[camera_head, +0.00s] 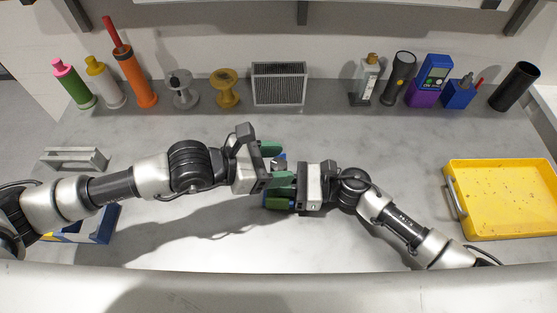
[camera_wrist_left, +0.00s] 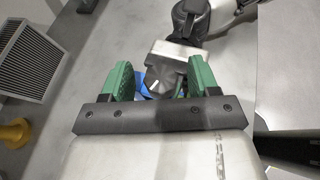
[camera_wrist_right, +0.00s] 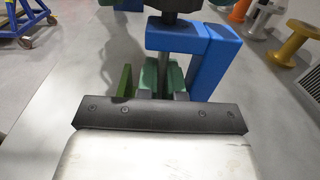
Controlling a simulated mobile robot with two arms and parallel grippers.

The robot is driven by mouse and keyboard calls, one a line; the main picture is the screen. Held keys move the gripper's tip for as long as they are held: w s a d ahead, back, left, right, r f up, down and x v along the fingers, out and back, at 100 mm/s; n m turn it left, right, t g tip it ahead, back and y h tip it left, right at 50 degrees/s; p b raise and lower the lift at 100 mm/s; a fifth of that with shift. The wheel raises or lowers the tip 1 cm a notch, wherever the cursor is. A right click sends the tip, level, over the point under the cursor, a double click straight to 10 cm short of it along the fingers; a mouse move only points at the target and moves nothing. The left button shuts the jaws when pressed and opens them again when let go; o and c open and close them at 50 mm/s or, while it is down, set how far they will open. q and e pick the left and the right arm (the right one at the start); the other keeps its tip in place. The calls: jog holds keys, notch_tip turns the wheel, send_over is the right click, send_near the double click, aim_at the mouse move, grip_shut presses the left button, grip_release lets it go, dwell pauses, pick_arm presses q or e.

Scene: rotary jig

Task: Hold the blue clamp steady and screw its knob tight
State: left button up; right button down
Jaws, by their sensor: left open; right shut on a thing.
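The blue clamp (camera_wrist_right: 212,62) shows best in the right wrist view, its blue frame standing beyond my right gripper (camera_wrist_right: 162,82). My right gripper is shut on the clamp; the exact contact is partly hidden. The clamp's dark knob (camera_wrist_right: 175,8) is at the top edge there. In the left wrist view the knob (camera_wrist_left: 153,87), with a white mark, lies between the spread green fingers of my left gripper (camera_wrist_left: 158,80). The left gripper is open; I cannot tell whether a finger touches the knob. In the head view the grippers mostly hide the clamp.
A grey handle-like bracket (camera_head: 75,158) and a blue and yellow item (camera_head: 95,228) lie at the left. A yellow tray (camera_head: 505,200) is at the right. Bottles, spools (camera_head: 227,88), a grey vent box (camera_head: 279,84) and tools line the back. The table in front of the grippers is clear.

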pick_arm(q)
jog(key=shift+d+f, duration=0.1)
jog(key=shift+d, duration=0.15)
jog(key=c, duration=0.9)
jog(key=shift+g, duration=0.3)
jog(key=shift+m+g, duration=0.5)
jog(key=shift+m, duration=0.2)
